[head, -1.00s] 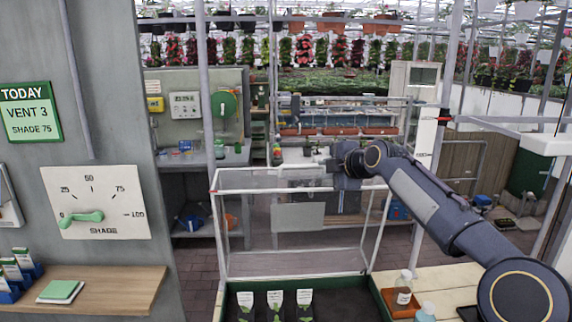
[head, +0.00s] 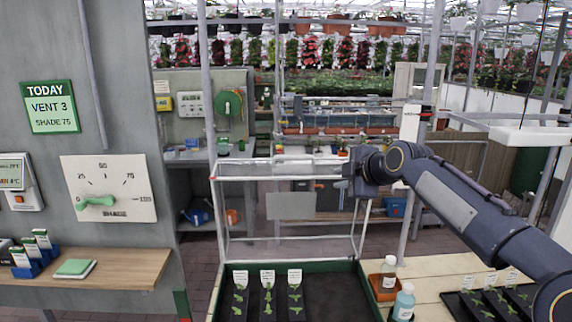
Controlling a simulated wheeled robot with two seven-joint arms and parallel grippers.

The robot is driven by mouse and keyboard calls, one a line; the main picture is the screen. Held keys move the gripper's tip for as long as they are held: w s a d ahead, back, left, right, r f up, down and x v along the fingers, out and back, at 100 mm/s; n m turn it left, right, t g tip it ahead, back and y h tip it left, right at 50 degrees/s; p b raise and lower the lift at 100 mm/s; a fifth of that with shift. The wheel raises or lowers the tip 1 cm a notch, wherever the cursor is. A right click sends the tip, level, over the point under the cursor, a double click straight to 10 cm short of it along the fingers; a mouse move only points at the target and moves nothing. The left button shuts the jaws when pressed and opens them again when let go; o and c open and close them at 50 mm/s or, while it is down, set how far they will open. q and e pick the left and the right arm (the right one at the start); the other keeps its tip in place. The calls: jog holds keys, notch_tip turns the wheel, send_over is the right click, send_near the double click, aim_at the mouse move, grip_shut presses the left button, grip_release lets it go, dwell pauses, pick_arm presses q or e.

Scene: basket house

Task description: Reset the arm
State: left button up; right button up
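My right arm (head: 460,205) comes in from the right edge and reaches left across the view. Its dark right gripper (head: 340,186) is held in the air at the upper right of a clear glass-sided frame. The fingers are small and seen against clutter, so I cannot tell whether they are open or shut, and no held object is clear. My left arm and gripper are not in view.
Below the frame (head: 290,240), a dark tray holds seedling strips (head: 267,295) with white labels. A dial (head: 108,188) and wooden shelf (head: 85,268) are at left.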

jog(key=s+d+f+m+g+h, duration=0.1)
jog(key=s+d+f+m, duration=0.25)
jog(key=s, duration=0.55)
jog(key=s+d+f+m+g+h, duration=0.1)
jog(key=s+d+f+m, duration=0.2)
jog(key=s, duration=0.5)
jog(key=s+d+f+m+g, duration=0.1)
jog(key=s+f+m, duration=0.3)
jog(key=s, duration=0.5)
jog(key=s+f+m+g, duration=0.1)
jog(key=s+f+m, duration=0.4)
jog(key=s, duration=0.4)
jog(key=s+f+m+g, duration=0.1)
jog(key=s+f+m, duration=0.4)
jog(key=s+f, duration=0.2)
jog(key=s, duration=0.2)
jog(key=shift+s+a+f+m, duration=0.2)
jog(key=shift+s+f+m, duration=0.1)
jog(key=shift+f+m, duration=0.1)
